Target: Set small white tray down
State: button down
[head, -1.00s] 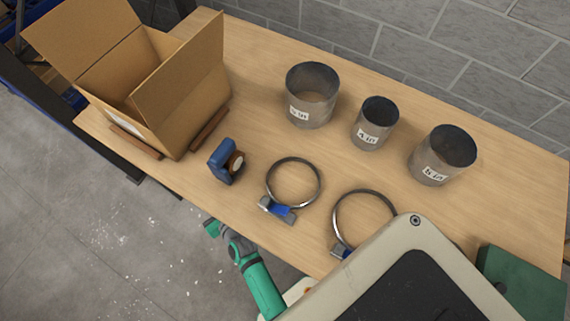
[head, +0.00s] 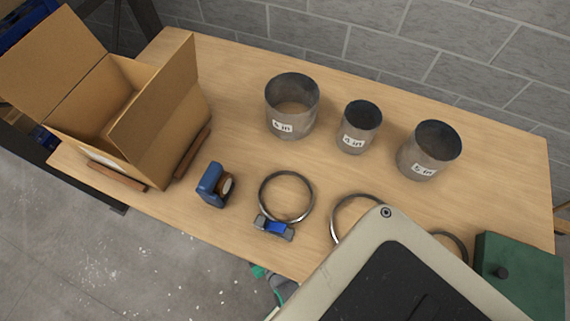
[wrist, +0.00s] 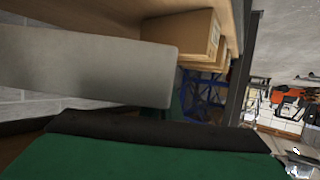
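A pale grey-white flat slab (wrist: 90,68) fills the upper left of the wrist view, close to the camera. It may be the small white tray, but I cannot tell for sure. Most of my arm is hidden behind my own beige body panel. My gripper's fingertips cannot be made out in either view. A green surface with a black edge crosses the bottom of the wrist view.
On the wooden table (head: 235,165) stand an open cardboard box (head: 160,125), three metal duct rings marked with sizes (head: 291,108), a blue tape-like tool (head: 211,187), several hose clamps (head: 275,227) and a green box (head: 520,275). The table's middle has bare patches.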

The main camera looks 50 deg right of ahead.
jog(key=s+d+r+m+h, duration=0.1)
jog(key=s+d+h, duration=0.1)
jog(key=s+d, duration=1.15)
jog(key=shift+g, duration=0.4)
jog(key=w+a+f, duration=0.1)
jog(key=w+a, duration=0.1)
jog(key=w+a+f, duration=0.1)
jog(key=w+a, duration=0.1)
jog(key=w+a+f, duration=0.2)
jog(key=shift+w, duration=0.3)
jog(key=w+f, duration=0.1)
jog(key=w+a+f, duration=0.1)
jog(key=f, duration=0.1)
jog(key=w+f, duration=0.1)
jog(key=f, duration=0.1)
jog(key=shift+w+a, duration=0.1)
jog(key=shift+a, duration=0.3)
jog(key=shift+w+a+f, duration=0.15)
jog(key=shift+w+f, duration=0.15)
jog(key=shift+f, duration=1.7)
jog(key=c, duration=2)
grip_release()
jog(key=shift+f, duration=0.1)
